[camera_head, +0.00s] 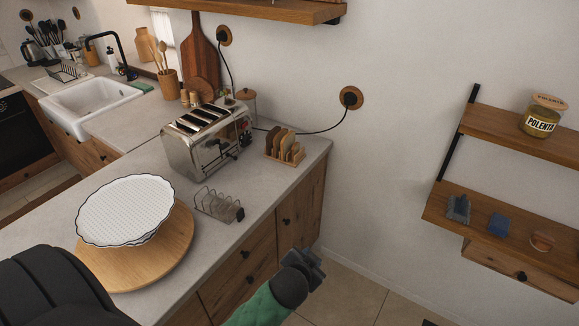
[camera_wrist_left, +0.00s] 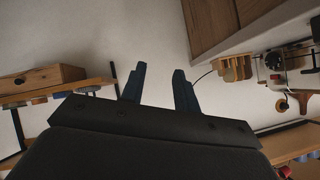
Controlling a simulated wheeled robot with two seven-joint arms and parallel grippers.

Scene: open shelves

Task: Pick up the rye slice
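Several bread slices stand upright in a small wooden rack (camera_head: 270,157) on the counter, right of the toaster. The darkest brown slice (camera_head: 272,138), at the rack's left end, looks like the rye slice; lighter slices stand to its right. The rack also shows in the left wrist view (camera_wrist_left: 235,69), small and upside down, where the slices cannot be told apart. My left gripper (camera_head: 312,264) is beyond the counter's front edge, well apart from the rack. Its two fingers (camera_wrist_left: 159,70) are spread with nothing between them. My right gripper is not in view.
A metal toaster (camera_head: 205,140) stands left of the bread rack. An empty-looking wire toast rack (camera_head: 216,206) lies nearer the front. A white dish (camera_head: 125,210) sits on a round wooden board (camera_head: 165,255). Wall shelves (camera_head: 515,132) are at right. The floor between counter and shelves is clear.

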